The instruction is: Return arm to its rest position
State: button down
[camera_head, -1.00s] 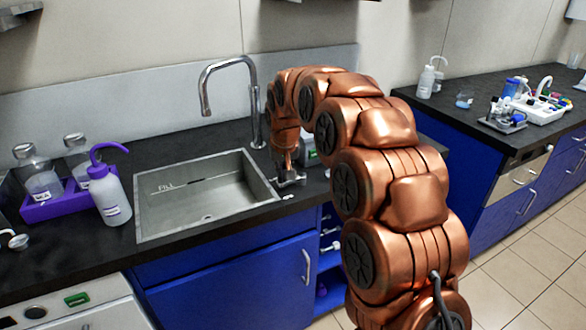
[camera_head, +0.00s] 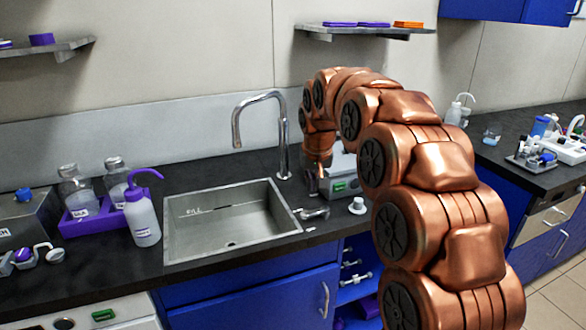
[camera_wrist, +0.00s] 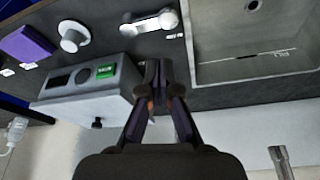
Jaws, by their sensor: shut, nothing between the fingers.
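My copper-coloured arm (camera_head: 440,165) rises from the lower right of the head view, arches over and bends down toward the counter right of the sink. In the wrist view my gripper (camera_wrist: 158,68) is shut, with its fingertips together and nothing between them. It appears above the counter, between a grey device with a green display (camera_wrist: 90,88) and the sink (camera_wrist: 205,75). In the head view the gripper's tips are hard to make out; the end of the arm is in front of the grey device (camera_head: 345,172).
The faucet (camera_head: 283,140) stands behind the sink, close to the arm's left. A wash bottle (camera_head: 142,218) and a purple rack (camera_head: 88,225) stand left of the sink. A lever-like fitting (camera_wrist: 150,22) and a white round knob (camera_wrist: 73,37) are near the device. A shelf (camera_head: 365,31) hangs above.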

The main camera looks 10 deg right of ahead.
jog(key=s+d+g+p, duration=0.2)
jog(key=s+g+p, duration=0.3)
jog(key=s, duration=4.1)
jog(key=p, duration=0.3)
jog(key=shift+s+d+r+g+p, duration=0.15)
jog(key=shift+s+r+g+p, duration=0.05)
jog(key=shift+s+g+p, duration=0.15)
jog(key=shift+w, duration=0.1)
